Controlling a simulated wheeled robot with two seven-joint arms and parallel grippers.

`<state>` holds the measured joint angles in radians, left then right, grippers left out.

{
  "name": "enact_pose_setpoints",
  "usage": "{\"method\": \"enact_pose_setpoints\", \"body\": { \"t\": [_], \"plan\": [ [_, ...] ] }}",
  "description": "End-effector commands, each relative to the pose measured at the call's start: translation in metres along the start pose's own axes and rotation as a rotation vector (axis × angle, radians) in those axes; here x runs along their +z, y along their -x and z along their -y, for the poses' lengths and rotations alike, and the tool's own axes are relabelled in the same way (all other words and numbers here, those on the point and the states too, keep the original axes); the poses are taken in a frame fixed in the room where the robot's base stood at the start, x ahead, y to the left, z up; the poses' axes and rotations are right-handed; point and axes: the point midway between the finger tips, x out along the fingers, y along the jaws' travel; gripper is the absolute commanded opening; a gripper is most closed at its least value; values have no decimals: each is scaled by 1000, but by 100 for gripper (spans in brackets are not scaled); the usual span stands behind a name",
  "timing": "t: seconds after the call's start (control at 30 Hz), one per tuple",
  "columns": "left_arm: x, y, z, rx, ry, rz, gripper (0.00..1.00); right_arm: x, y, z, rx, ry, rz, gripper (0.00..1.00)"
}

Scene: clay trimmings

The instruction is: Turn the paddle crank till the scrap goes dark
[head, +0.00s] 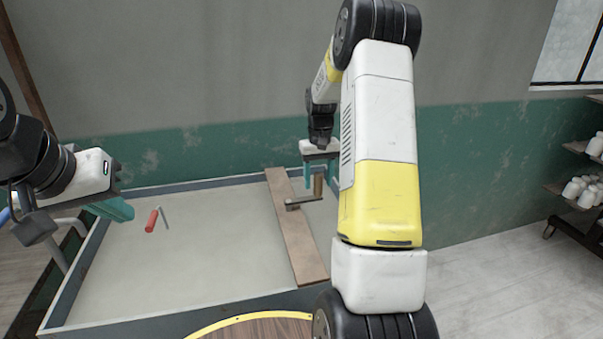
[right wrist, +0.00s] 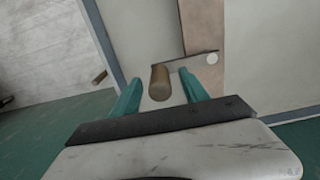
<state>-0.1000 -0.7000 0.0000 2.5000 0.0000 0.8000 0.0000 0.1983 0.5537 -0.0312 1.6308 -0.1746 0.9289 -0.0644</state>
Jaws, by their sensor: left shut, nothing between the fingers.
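The paddle crank has a metal arm (head: 303,203) on a wooden plank (head: 290,225) and an upright brown wooden handle (head: 318,185). In the right wrist view the handle (right wrist: 160,84) stands between the green fingers of my right gripper (right wrist: 158,92), with gaps on both sides. My right gripper (head: 320,176) is open around the handle. The scrap (head: 190,265) looks like the pale grey, flat fill of the wide tub (head: 190,187); it is light, not dark. My left gripper (head: 118,209) is shut and empty over the tub's left side.
A red-handled tool (head: 152,220) lies in the tub's left part. A round wooden top with a yellow rim (head: 250,321) is at the bottom. Shelves with white pots (head: 580,190) stand at the right. My right arm hides part of the tub's right side.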

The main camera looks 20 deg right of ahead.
Motion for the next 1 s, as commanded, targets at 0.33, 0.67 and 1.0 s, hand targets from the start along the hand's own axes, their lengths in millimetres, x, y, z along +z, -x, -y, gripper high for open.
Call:
{"method": "enact_pose_setpoints", "body": {
  "t": [0.33, 0.67, 1.0],
  "plan": [
    [0, 0, 0, 0, 0, 0, 0, -1, 0, 0, 0, 0, 0, 11],
    [0, 0, 0, 0, 0, 0, 0, -35, 0, 9, -1, 2, 0, 11],
    [0, 0, 0, 0, 0, 0, 0, -39, 0, 10, -2, 2, -1, 11]
  ]
}}
